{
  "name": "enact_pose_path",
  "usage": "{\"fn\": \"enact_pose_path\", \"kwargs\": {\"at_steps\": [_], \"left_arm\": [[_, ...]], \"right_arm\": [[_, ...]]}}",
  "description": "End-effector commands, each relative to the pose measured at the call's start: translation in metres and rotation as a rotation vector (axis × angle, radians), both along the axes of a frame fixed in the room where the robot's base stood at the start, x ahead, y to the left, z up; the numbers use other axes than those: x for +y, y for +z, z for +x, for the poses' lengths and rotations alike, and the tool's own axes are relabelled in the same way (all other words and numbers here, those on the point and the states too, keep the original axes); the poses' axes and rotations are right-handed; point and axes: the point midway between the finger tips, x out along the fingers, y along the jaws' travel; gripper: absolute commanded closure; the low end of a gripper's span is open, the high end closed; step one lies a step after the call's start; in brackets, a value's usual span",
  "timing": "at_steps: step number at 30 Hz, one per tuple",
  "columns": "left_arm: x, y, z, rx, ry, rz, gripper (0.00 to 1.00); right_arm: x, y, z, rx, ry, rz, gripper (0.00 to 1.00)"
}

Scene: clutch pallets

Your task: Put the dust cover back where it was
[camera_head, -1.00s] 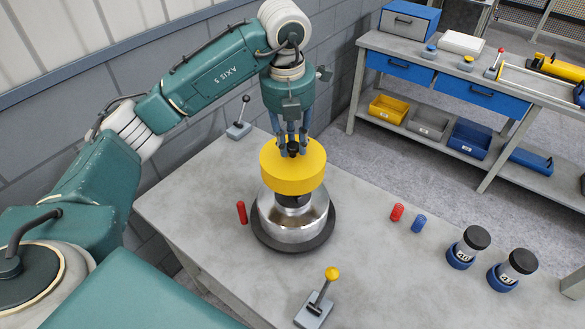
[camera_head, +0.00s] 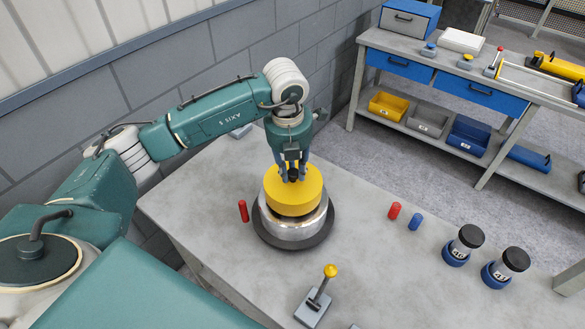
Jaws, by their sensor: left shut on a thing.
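The yellow dust cover (camera_head: 293,197) is a round cap with a black knob on top. It sits at the top of the silver metal housing (camera_head: 289,230), inside its upper rim as far as I can see. The housing stands on a dark round base (camera_head: 266,238) on the grey table. My left gripper (camera_head: 292,174) points down and is shut on the cover's black knob. Whether the cover rests fully on the housing is hidden. My right gripper is not in view.
A red cylinder (camera_head: 243,211) stands left of the base. A lever with a yellow knob (camera_head: 330,271) is at the front. Red (camera_head: 394,211) and blue (camera_head: 415,222) pieces and two black-lidded jars (camera_head: 464,244) (camera_head: 506,266) are to the right. A workbench (camera_head: 450,57) stands behind.

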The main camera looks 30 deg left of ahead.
Motion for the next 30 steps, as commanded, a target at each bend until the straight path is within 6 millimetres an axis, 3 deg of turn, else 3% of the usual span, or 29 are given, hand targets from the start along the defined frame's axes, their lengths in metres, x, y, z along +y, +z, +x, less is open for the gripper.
{"fn": "enact_pose_path", "kwargs": {"at_steps": [12,13,16,25,30], "left_arm": [[0.000,-0.010,0.000,-0.001,0.000,0.000,1.00],[0.000,-0.010,0.000,0.000,0.000,0.000,0.73],[0.000,-0.010,0.000,0.000,0.000,0.000,0.56],[0.000,-0.008,0.000,0.000,0.000,0.000,0.56],[0.000,0.009,0.000,0.000,0.000,0.000,0.56]], "right_arm": [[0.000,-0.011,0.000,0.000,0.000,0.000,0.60],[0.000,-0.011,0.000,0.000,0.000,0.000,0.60],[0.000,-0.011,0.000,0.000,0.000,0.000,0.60],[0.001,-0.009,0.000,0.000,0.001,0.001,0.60],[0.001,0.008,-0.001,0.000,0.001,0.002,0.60]]}}
